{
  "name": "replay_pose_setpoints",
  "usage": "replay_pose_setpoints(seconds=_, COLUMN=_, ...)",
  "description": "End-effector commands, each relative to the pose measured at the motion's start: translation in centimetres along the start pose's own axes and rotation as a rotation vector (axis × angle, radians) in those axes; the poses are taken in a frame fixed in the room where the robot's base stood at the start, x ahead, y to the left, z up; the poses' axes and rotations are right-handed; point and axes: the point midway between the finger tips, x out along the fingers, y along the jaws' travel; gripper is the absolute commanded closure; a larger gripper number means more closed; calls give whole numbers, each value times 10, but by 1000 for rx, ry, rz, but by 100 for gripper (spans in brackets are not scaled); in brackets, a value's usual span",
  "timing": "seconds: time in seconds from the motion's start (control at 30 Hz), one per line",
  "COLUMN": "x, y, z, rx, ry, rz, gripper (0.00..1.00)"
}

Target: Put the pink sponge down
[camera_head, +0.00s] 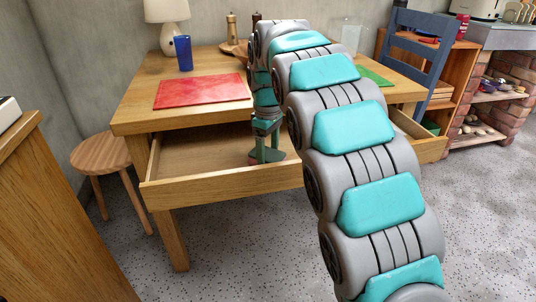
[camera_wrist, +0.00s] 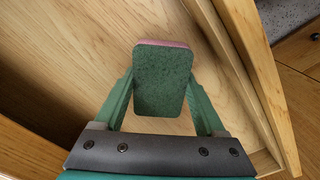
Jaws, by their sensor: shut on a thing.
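The pink sponge (camera_wrist: 161,82) is between the fingers of my gripper (camera_wrist: 162,100) in the wrist view. Its dark green scouring face is toward the camera and a thin pink edge shows at the top. In the head view, my gripper (camera_head: 266,158) points down inside an open wooden drawer (camera_head: 205,178) of the table, and only a little of the sponge shows by the fingertips. The drawer's floor lies below the sponge in the wrist view. I cannot tell whether the sponge touches it.
The wooden table (camera_head: 140,112) above the drawer carries a red mat (camera_head: 203,91), a blue cup (camera_head: 183,53), a lamp (camera_head: 168,12) and a green mat (camera_head: 373,77). A round stool (camera_head: 100,153) stands left. A blue chair (camera_head: 428,50) stands behind. Bare drawer floor lies left of my gripper.

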Motion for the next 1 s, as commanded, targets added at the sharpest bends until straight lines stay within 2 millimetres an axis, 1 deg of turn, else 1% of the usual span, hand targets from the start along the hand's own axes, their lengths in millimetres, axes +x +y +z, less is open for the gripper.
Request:
replay_pose_setpoints(seconds=0.2, x=3, y=0, z=0, rx=0, ry=0, rz=0, gripper=88)
replay_pose_setpoints(seconds=0.23, x=3, y=0, z=0, rx=0, ry=0, rz=0, gripper=26)
replay_pose_setpoints(seconds=0.47, x=2, y=0, z=0, rx=0, ry=0, rz=0, gripper=0)
replay_pose_setpoints(seconds=0.67, x=2, y=0, z=0, rx=0, ry=0, rz=0, gripper=0)
replay_pose_setpoints(seconds=0.83, x=-4, y=0, z=0, rx=0, ry=0, rz=0, gripper=0)
replay_pose_setpoints(seconds=1.0, x=-25, y=1, z=-1, rx=0, ry=5, rz=5, gripper=0)
